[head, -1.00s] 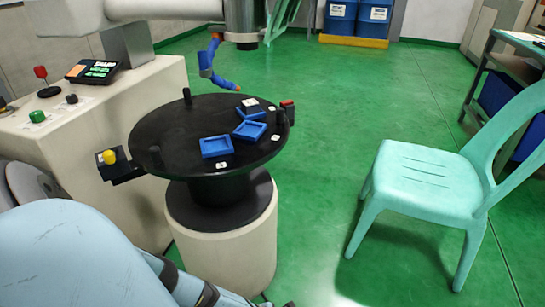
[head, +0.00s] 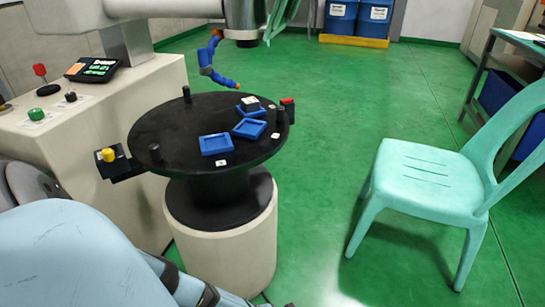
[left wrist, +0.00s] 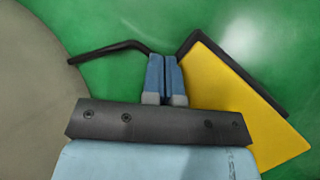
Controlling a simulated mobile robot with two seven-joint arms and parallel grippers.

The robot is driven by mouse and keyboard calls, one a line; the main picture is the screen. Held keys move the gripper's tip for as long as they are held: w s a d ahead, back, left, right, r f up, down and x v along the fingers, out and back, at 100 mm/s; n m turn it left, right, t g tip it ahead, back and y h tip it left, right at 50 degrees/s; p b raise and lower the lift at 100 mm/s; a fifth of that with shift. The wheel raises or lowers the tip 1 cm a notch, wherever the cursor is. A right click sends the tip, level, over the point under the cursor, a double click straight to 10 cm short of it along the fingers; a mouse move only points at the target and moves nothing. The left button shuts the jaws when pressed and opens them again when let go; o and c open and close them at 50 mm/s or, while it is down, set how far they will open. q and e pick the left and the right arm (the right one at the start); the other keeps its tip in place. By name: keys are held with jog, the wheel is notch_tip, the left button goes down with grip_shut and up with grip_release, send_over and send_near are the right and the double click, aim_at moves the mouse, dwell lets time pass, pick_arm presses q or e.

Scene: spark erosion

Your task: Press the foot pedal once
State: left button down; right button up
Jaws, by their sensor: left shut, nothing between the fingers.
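The foot pedal (left wrist: 228,105) shows in the left wrist view as a yellow plate with a dark edge, close to the floor. A thin bent black rod (left wrist: 110,48) lies to its left. My left gripper (left wrist: 162,62) is shut and empty, its blue fingers pressed together just left of the yellow plate. The fingers overlap the rod's end in the picture; I cannot tell whether they touch the rod or the pedal. In the head view my left arm runs down to the bottom edge, and the pedal is not visible there. My right gripper is not in view.
A round black table (head: 180,125) on a beige pedestal (head: 222,245) carries blue trays (head: 216,144). A beige machine (head: 100,125) with buttons stands left. A mint chair (head: 425,180) stands right. Green floor (head: 340,110) is clear between table and chair.

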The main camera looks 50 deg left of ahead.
pick_arm(q)
jog(key=shift+s+d+f+b, duration=0.2)
jog(key=shift+s+f+b, duration=0.25)
jog(key=shift+f, duration=0.35)
dwell(0.4)
jog(key=shift+s+d+f, duration=0.15)
jog(key=shift+d+f, duration=0.05)
jog(key=shift+f, duration=0.15)
dwell(0.7)
jog(key=shift+d+r+p, duration=0.1)
jog(key=shift+r+p, duration=0.6)
jog(key=shift+p, duration=0.05)
jog(key=shift+r+p, duration=0.5)
jog(key=shift+s, duration=0.1)
jog(key=shift+a, duration=0.3)
